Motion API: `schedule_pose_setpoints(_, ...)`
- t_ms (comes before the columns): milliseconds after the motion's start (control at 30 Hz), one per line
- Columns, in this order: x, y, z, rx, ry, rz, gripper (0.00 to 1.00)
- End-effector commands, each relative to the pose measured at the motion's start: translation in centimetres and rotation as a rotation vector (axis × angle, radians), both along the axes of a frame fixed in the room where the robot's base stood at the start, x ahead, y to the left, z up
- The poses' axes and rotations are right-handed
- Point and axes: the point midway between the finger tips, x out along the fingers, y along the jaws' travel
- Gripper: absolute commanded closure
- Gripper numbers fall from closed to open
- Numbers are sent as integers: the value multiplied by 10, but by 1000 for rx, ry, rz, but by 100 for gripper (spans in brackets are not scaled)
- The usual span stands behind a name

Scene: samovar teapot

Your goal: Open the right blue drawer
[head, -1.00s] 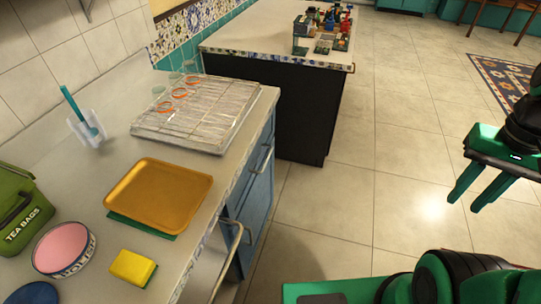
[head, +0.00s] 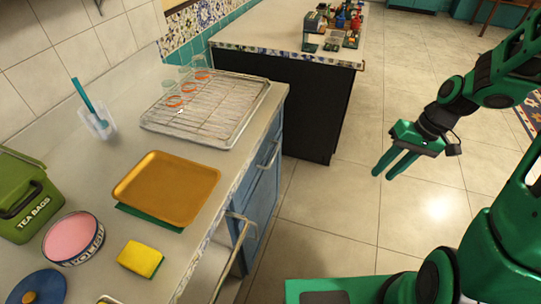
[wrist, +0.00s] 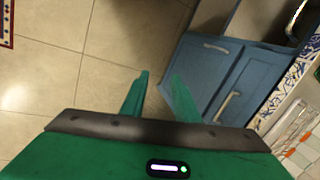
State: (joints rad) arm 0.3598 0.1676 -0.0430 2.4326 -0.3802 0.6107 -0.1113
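Blue fronts (head: 262,198) with metal handles are set in the side of the counter in the head view. One handle (head: 269,155) is near the top at the far end. In the wrist view two blue fronts stand side by side, one (wrist: 203,75) and another (wrist: 244,82), with a silver handle (wrist: 228,105) on the latter. Both look closed; I cannot tell which is the task's right drawer. My gripper (head: 384,174) is open and empty, over the floor to the right of the counter, apart from the fronts. Its two spread fingers also show in the wrist view (wrist: 160,78).
The counter holds a wire rack tray (head: 215,105), orange tray (head: 165,188), sponge (head: 139,258), pink-topped tin (head: 72,236) and green tea box (head: 25,195). An opening shows near the closer handle (head: 242,228). A dark island (head: 290,105) stands beyond. The tiled floor between is clear.

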Motion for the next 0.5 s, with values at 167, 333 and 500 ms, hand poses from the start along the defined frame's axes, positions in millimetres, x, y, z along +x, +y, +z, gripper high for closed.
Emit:
schedule_pose_setpoints(167,31,44,-40,165,-26,50,72)
schedule_pose_setpoints(333,56,88,-68,340,-65,62,72)
schedule_pose_setpoints(500,79,131,-88,528,-107,34,72)
